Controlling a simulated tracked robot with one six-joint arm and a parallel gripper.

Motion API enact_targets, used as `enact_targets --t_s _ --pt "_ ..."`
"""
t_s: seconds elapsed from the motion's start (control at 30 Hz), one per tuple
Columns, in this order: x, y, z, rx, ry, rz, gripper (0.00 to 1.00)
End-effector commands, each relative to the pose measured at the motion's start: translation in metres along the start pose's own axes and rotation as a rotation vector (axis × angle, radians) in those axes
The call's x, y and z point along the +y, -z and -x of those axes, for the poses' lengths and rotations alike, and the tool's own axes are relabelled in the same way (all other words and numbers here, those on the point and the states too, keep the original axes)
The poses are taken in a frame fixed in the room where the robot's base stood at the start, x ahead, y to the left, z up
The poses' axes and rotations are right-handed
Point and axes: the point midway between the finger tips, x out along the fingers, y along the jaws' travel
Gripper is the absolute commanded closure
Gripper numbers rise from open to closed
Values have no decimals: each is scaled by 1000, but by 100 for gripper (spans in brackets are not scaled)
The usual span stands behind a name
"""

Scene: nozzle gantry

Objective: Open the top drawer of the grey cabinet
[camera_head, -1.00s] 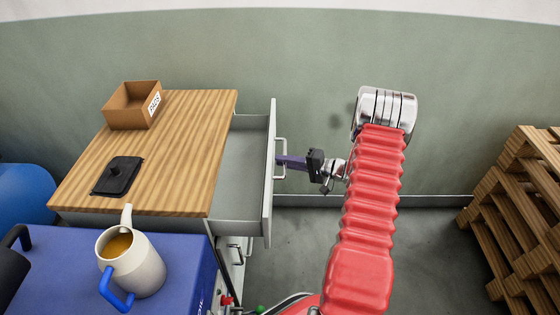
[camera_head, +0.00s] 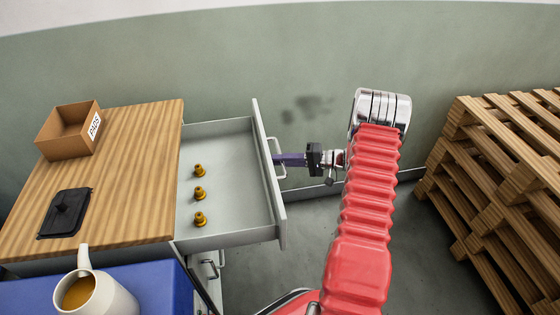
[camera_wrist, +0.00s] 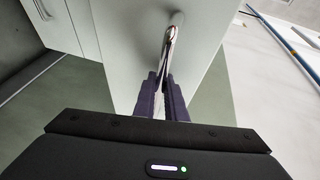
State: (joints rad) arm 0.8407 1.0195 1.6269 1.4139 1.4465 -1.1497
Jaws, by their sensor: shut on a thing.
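The grey cabinet, under a wooden top (camera_head: 110,185), has its top drawer (camera_head: 230,190) pulled well out to the right. Several small brass nozzles (camera_head: 199,192) stand in a row inside the drawer. The drawer front carries a metal bar handle (camera_head: 272,152). My gripper (camera_head: 280,159) is shut on this handle from the right in the head view. In the wrist view, the purple fingers (camera_wrist: 166,95) close around the handle (camera_wrist: 171,48), with the pale drawer front behind it.
A cardboard box (camera_head: 72,132) and a black lidded item (camera_head: 65,212) sit on the cabinet top. A mug of brown liquid (camera_head: 92,294) stands on a blue surface at the front left. Wooden pallets (camera_head: 500,175) are stacked at the right. Below the drawer is another handle (camera_head: 218,262).

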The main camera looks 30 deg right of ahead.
Motion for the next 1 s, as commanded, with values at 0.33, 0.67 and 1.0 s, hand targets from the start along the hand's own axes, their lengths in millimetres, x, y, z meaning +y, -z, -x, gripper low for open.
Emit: enact_targets --t_s 0.33,0.67,1.0 --pt "1 3 -2 8 -6 4 100" --pt "0 2 -2 3 -4 3 82" --pt "0 2 22 4 -3 4 82"
